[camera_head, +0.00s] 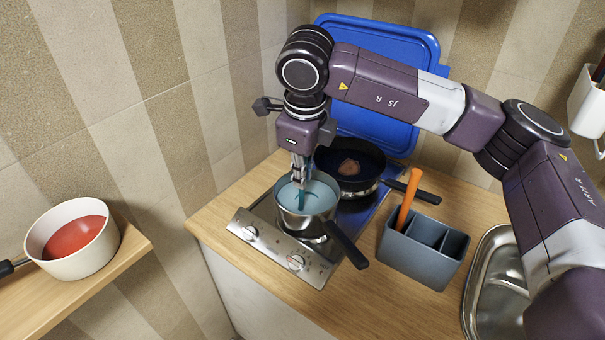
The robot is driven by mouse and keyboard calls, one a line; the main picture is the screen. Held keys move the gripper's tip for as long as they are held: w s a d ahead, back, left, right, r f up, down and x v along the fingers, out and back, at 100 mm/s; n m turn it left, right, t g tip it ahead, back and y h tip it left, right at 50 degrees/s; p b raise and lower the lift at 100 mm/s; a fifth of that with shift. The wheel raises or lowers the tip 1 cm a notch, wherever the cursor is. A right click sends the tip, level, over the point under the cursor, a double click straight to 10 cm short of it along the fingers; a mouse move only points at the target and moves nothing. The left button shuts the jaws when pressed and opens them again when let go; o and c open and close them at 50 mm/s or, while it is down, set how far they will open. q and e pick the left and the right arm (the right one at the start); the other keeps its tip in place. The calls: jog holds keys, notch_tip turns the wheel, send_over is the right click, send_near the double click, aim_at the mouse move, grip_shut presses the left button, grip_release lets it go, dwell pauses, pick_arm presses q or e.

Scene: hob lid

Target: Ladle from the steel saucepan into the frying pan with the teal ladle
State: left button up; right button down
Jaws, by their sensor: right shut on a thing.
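The steel saucepan (316,228) stands on the front of the hob, its black handle pointing to the lower right. It holds pale blue contents. My right gripper (300,172) is above the saucepan, pointing down, shut on the teal ladle (302,197). The ladle's lower end is in the pale blue contents, so its bowl is hidden. The dark frying pan (372,178) stands on the hob behind and to the right of the saucepan, with a brownish round patch inside. My left gripper is not in view.
The hob (264,228) has knobs in front and a raised blue lid (388,45) behind. A grey divided holder (422,252) with an orange handle stands right of it, near a steel sink (484,300). A cream pan (72,240) with red contents sits on a shelf at left.

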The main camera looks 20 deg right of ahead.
jog(key=shift+w+r+p+v, duration=0.1)
jog(key=shift+w+p+v, duration=0.3)
jog(key=shift+p+v, duration=0.9)
jog(key=shift+w+r+p+v, duration=0.1)
jog(key=shift+w+p+v, duration=0.3)
jog(key=shift+v, duration=1.75)
jog(key=shift+w+r+p+v, duration=0.1)
jog(key=shift+w+p+v, duration=0.25)
jog(key=shift+p+v, duration=0.95)
jog(key=shift+s+d+r+b, duration=0.1)
jog(key=shift+r+b, duration=0.25)
jog(key=shift+b, duration=0.15)
jog(key=shift+d, duration=0.15)
jog(key=w+d+p, duration=0.7)
jog(key=w+d, duration=0.6)
jog(key=d, duration=0.4)
jog(key=shift+w, duration=0.3)
jog(key=shift+f, duration=0.1)
